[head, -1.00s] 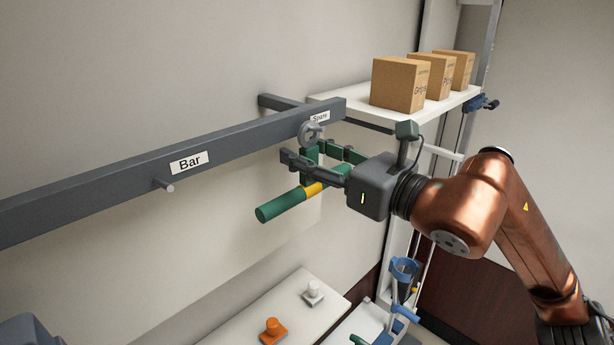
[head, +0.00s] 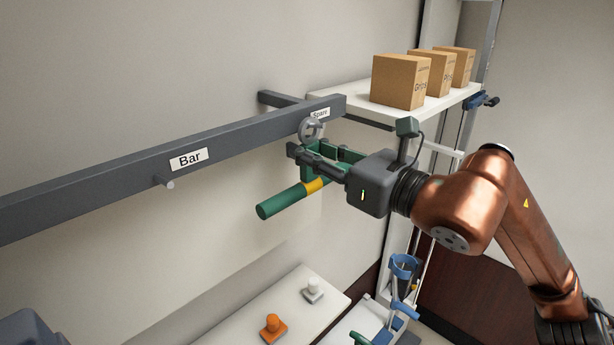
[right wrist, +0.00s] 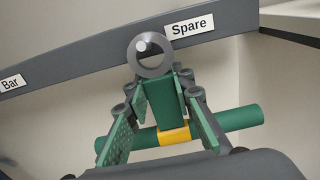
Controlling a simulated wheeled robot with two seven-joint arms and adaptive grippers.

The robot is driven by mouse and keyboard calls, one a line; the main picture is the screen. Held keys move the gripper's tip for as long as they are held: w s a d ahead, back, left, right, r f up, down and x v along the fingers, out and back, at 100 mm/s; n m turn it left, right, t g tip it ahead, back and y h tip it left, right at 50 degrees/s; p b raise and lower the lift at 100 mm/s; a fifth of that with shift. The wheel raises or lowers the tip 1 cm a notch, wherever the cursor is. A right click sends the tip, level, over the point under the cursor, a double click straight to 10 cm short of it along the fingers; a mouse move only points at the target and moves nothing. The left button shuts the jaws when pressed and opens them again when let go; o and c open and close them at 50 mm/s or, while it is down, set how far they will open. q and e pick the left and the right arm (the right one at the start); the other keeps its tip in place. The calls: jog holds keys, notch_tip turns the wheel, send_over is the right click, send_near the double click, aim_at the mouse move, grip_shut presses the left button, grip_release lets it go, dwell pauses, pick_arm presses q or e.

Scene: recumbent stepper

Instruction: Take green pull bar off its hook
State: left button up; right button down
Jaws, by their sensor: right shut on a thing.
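The green pull bar (head: 281,205) hangs below the grey rail at the peg by the "Spare" label (head: 319,113). It has a green grip with a yellow band, a green upright block and a grey ring (head: 310,129). In the right wrist view the ring (right wrist: 152,55) is still around the peg (right wrist: 150,45). My right gripper (head: 312,156) is shut on the green upright block (right wrist: 164,102), just below the ring, with a finger on each side. The fingers partly hide the block in the head view.
The grey rail (head: 100,184) runs along the wall, with an empty peg (head: 165,182) under the "Bar" label. A white shelf with several cardboard boxes (head: 400,82) stands behind right. Below are a white surface (head: 265,318) with an orange knob (head: 272,326) and blue stepper parts.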

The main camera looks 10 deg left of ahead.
jog(key=shift+s+r+b, duration=0.1)
jog(key=shift+r+b, duration=0.1)
jog(key=shift+b, duration=0.15)
jog(key=shift+d, duration=0.1)
jog(key=shift+s+d, duration=0.15)
jog(key=r+b+v, duration=0.1)
jog(key=b+v, duration=0.1)
jog(key=v, duration=0.6)
jog(key=shift+r+b, duration=0.3)
jog(key=shift+r, duration=0.1)
dwell(0.4)
